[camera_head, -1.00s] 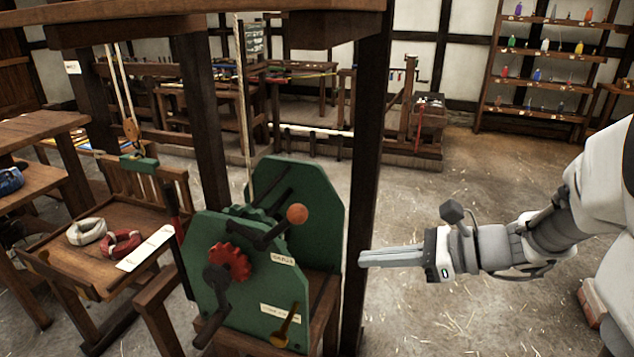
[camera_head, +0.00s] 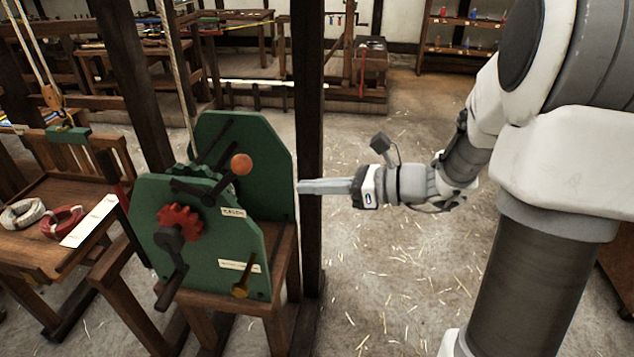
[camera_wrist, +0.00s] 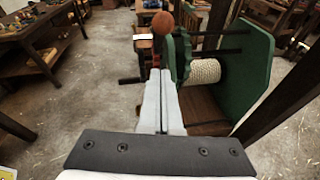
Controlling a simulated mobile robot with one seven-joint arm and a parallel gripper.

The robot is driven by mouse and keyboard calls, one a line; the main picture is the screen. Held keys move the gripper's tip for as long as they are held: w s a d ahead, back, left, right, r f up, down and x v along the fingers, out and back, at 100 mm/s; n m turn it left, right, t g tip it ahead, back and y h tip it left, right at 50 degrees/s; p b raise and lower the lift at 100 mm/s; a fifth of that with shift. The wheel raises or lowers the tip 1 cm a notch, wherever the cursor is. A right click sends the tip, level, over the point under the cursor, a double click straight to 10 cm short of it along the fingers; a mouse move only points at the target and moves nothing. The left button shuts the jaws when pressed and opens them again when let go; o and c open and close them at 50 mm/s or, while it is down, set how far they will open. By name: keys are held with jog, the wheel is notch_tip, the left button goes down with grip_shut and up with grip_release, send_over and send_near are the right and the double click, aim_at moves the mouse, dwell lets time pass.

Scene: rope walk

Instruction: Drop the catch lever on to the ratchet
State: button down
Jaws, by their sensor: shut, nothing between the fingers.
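The lever with an orange ball knob (camera_head: 241,165) stands up at a slant on the green winch (camera_head: 190,225), above a small paper label. I take it for the catch lever. The knob also shows in the wrist view (camera_wrist: 162,22), beyond my fingers. A green toothed wheel (camera_wrist: 183,58), likely the ratchet, sits beside a drum wound with pale rope (camera_wrist: 204,72). I cannot tell whether the lever touches its teeth. My gripper (camera_head: 301,187) is shut and empty, to the right of the knob and a little lower, apart from it. It also shows in the wrist view (camera_wrist: 160,74).
A dark upright post (camera_head: 310,110) stands right at my fingertips in the head view. The winch carries a red gear (camera_head: 180,221) with a crank and a brass lever (camera_head: 246,280). A bench with rope coils (camera_head: 62,222) is left. Straw-strewn floor is open at right.

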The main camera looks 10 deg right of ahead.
aim_at(239, 160)
jog(key=w+a, duration=0.4)
jog(key=a, duration=0.4)
jog(key=shift+w+r+p, duration=0.25)
jog(key=shift+w+p, duration=0.05)
jog(key=shift+r, duration=0.1)
jog(key=shift+a+r+p, duration=0.3)
jog(key=shift+r+p, duration=0.35)
jog(key=shift+p, duration=0.55)
jog(key=a+r+h+p, duration=0.1)
jog(key=p, duration=0.1)
jog(key=w+a+r+g+h+p, duration=0.1)
jog(key=p, duration=0.2)
jog(key=a+r+h+p, duration=0.1)
jog(key=r+p, duration=0.1)
jog(key=p, duration=0.1)
jog(key=shift+w+a+n+g+h, duration=0.2)
jog(key=shift+a+n+g+h, duration=0.1)
jog(key=shift+g+h, duration=0.1)
jog(key=shift+w+a+p, duration=0.1)
jog(key=shift+a+p, duration=0.15)
jog(key=shift+p, duration=0.35)
jog(key=shift+w+a+r+p, duration=0.2)
jog(key=shift+w+a+r, duration=0.1)
jog(key=shift+a, duration=0.5)
jog(key=shift+w+a+r+p, duration=0.2)
jog(key=shift+w+a+r, duration=0.1)
jog(key=shift+a, duration=0.55)
jog(key=shift+w+a+r+p, duration=0.2)
jog(key=shift+w+a+r, duration=0.1)
jog(key=shift+a, duration=0.5)
